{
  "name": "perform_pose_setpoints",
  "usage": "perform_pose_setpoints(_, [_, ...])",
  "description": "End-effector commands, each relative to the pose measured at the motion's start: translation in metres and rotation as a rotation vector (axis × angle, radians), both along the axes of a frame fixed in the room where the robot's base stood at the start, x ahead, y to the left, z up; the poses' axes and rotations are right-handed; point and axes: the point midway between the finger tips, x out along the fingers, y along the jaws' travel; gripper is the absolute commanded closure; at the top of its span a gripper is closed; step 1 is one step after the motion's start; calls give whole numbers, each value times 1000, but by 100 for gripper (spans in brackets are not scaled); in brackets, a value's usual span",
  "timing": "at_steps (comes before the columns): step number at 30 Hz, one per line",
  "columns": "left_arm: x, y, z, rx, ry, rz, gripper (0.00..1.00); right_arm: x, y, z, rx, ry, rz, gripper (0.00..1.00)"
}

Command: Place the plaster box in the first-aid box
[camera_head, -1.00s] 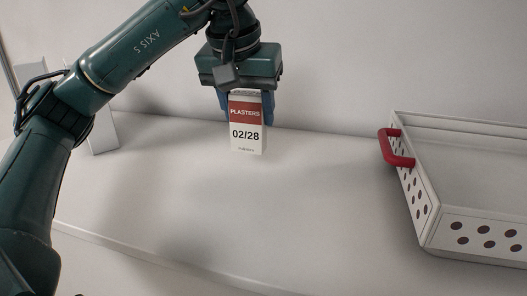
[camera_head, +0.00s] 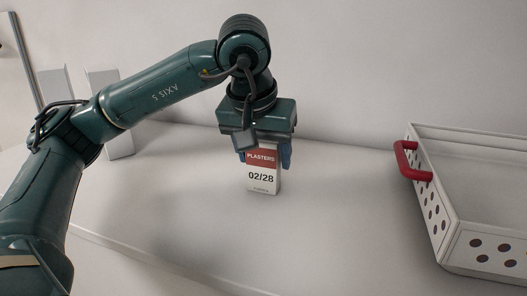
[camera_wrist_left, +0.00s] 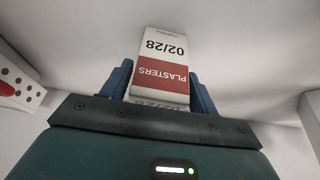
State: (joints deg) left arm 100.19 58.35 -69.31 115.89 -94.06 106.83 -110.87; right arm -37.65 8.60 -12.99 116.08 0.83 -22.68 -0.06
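The plaster box (camera_head: 262,178) is a small white upright carton with a red band reading PLASTERS and the marking 02/28. My left gripper (camera_head: 264,158) comes down on it from above, with blue fingers on both sides of its upper part. In the left wrist view the plaster box (camera_wrist_left: 163,62) sits between the two fingers, and they appear closed on it. Whether its base touches the white surface is hard to tell. A white tray-like box (camera_head: 437,215) with dark round holes and a red handle stands at the right, cut off by the frame; it looks open and empty. My right gripper is not in view.
The white work surface (camera_head: 190,200) is clear between the plaster box and the holed box. The red handle (camera_head: 408,160) sticks out toward the left. Pale upright panels (camera_head: 103,110) stand at the back left, near the wall.

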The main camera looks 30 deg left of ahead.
Motion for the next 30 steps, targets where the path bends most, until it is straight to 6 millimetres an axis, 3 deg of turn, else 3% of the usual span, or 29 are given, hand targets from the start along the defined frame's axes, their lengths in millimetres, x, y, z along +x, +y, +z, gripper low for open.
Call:
perform_pose_setpoints(4, [0, 0, 0, 0, 0, 0, 28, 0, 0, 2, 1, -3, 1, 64])
perform_pose_setpoints(15, [-2, -1, 9, -1, -4, -1, 28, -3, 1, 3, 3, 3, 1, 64])
perform_pose_setpoints(30, [-37, -10, 100, 1, -5, -1, 28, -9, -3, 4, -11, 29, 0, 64])
